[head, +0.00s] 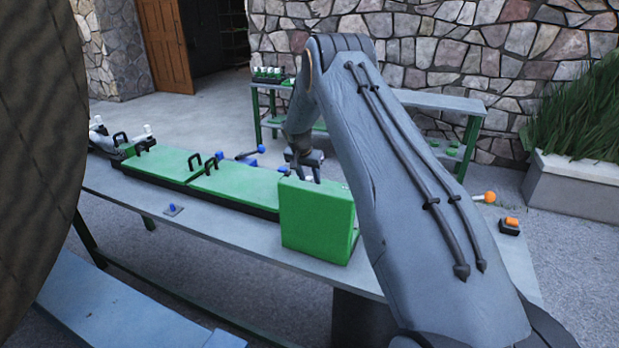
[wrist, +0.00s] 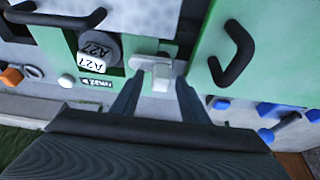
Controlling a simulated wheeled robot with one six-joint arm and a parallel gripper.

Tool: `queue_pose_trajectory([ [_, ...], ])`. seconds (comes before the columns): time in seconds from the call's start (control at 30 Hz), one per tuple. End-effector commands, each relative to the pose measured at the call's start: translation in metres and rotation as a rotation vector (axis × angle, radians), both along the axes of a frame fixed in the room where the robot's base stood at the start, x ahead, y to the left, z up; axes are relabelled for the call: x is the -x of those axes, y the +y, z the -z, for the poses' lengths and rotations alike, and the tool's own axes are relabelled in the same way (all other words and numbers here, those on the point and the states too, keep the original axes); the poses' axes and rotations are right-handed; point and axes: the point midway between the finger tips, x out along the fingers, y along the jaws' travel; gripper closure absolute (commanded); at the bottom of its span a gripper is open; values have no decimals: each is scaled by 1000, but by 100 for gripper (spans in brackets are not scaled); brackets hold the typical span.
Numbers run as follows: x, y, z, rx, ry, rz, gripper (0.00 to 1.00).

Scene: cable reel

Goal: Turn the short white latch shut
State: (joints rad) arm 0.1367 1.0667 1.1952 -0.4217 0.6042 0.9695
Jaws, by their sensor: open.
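The short white latch (wrist: 152,63) shows in the wrist view between two green panels, just past my fingertips. A short white block on it points down toward the gap between my fingers. My gripper (wrist: 155,90) is open, with one dark finger on each side of this block; I cannot tell whether either touches it. In the head view my gripper (head: 307,172) points down just behind the top edge of an upright green panel (head: 308,217), which stands on the grey table (head: 200,224). I cannot make out the latch there.
A black handle (wrist: 232,53) stands out from the green panel right of the latch. Blue levers and a second table (head: 420,100) lie beyond. An orange knob (head: 490,197) stands at the right.

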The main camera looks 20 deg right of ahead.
Motion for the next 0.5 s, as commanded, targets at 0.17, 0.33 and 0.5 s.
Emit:
queue_pose_trajectory([
  [0.17,0,0,1,0,0,-1,59],
  [0.33,0,1,1,0,0,-1,75],
  [0.5,0,1,1,0,0,-1,100],
])
